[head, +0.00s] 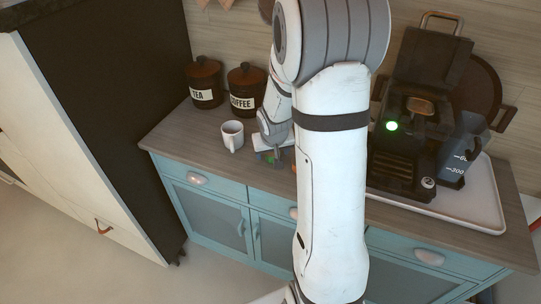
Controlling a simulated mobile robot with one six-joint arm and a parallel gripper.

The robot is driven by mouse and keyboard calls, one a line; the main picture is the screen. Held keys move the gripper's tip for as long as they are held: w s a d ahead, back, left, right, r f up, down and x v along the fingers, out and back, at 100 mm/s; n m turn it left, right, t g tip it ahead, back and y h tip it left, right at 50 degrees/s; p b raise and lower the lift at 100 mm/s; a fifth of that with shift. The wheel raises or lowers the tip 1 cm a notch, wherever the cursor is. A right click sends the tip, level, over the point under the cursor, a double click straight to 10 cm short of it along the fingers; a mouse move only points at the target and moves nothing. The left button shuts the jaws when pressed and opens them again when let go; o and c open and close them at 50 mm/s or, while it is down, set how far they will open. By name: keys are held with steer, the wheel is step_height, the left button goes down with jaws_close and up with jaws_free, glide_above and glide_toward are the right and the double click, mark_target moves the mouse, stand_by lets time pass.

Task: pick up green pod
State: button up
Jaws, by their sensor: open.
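A small green thing (257,155), likely the green pod, lies on the wooden counter (180,135), near its front edge and right of the white mug. It is small and partly hard to make out. My gripper (276,156) points down close beside it, on its right. My gripper is open, though its fingertips are small and partly hidden by my arm. I cannot tell whether it touches the pod.
A white mug (232,136) stands left of my gripper. TEA (204,84) and COFFEE (245,90) canisters stand behind. A black coffee machine (408,125) and grey jug (463,150) sit on a white tray (485,200) at right. My arm hides the counter's middle.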

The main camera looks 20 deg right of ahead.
steer(key=shift+f, duration=0.2)
steer(key=shift+c, duration=0.5)
steer(key=c, duration=0.9)
steer(key=shift+r, duration=0.1)
steer(key=shift+c, duration=0.2)
